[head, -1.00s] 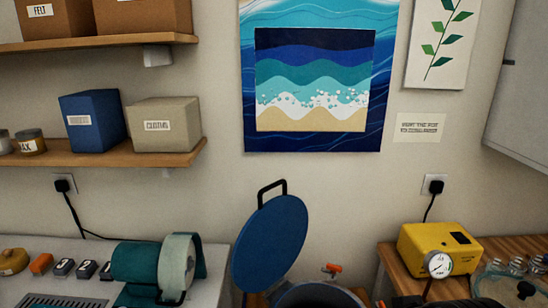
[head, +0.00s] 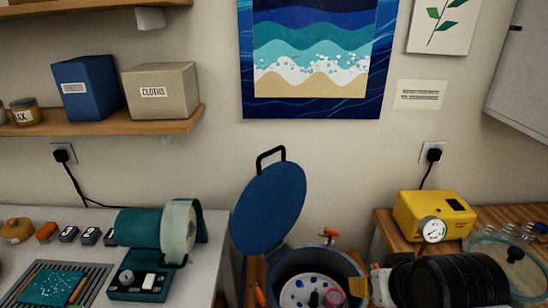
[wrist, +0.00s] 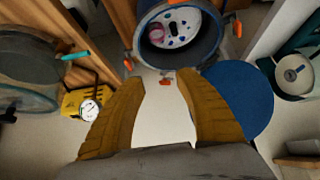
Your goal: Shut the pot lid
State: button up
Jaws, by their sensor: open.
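The pot (head: 318,268) stands open, with a perforated plate and a pink ring inside it. Its round blue lid (head: 268,208) is raised and tilted up at the back left of the pot, with a black handle (head: 270,155) at its top edge. In the wrist view the pot (wrist: 205,45) is at the top and the lid (wrist: 240,95) is right of my gripper (wrist: 160,82). My gripper is open and empty, its ochre fingers apart. In the head view an ochre finger (head: 357,285) shows by the pot's right rim; the rest is partly hidden.
A yellow pump (head: 415,215) with a gauge stands on the wooden table at the right, near a clear round vessel (head: 505,265). A teal roll holder (head: 140,228) stands on the left bench. Orange clamps (head: 329,234) sit around the pot rim.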

jog(key=shift+n+y, duration=0.3)
jog(key=shift+n, duration=0.2)
jog(key=w+r+p, duration=0.1)
jog(key=r, duration=0.1)
jog(key=w+a+r+p, duration=0.1)
jog(key=r, duration=0.2)
jog(key=w+r+p, duration=0.2)
jog(key=shift+a+r, duration=0.2)
jog(key=shift+a, duration=0.15)
grip_shut()
jog(key=w+a+r+n+g+y+p, duration=0.1)
jog(key=w+a+r+n+p, duration=0.1)
jog(key=w+a+r+p, duration=0.35)
jog(key=w+a+r+n+y+p, duration=0.1)
jog(key=w+a+r+n+p, duration=0.1)
jog(key=w+r+p, duration=0.55)
jog(key=w+a+r+n+g+y+p, duration=0.15)
jog(key=w+a+r+p, duration=0.25)
jog(key=w, duration=0.5)
jog(key=w+a+n+p, duration=0.2)
jog(key=w+a+p, duration=0.3)
jog(key=w, duration=0.2)
notch_tip(320, 180, down, 10)
jog(key=p, duration=0.1)
jog(key=shift+w, duration=0.35)
